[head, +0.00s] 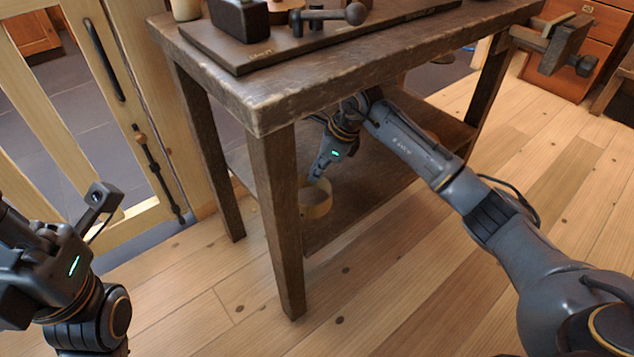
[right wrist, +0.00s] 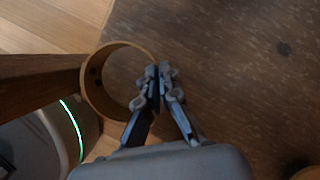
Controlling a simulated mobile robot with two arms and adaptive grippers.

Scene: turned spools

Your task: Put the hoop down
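The hoop is a short, wide wooden ring (head: 316,205) under the workbench, beside its near leg and by the lower shelf (head: 350,212). In the right wrist view the hoop (right wrist: 92,90) is seen from its open end, with its far side near the leg. My right gripper (right wrist: 159,78) has its fingers almost together at the hoop's right wall, one on each side of it. I cannot tell whether the hoop touches the shelf. My left arm's hand part (head: 50,265) is at the left edge; its fingers do not show.
The workbench top (head: 260,102) is above my right forearm, and its near leg (head: 277,215) stands close to the hoop. A board with dark tools lies on top. A wooden gate (head: 150,110) is at left. The floor in front is clear.

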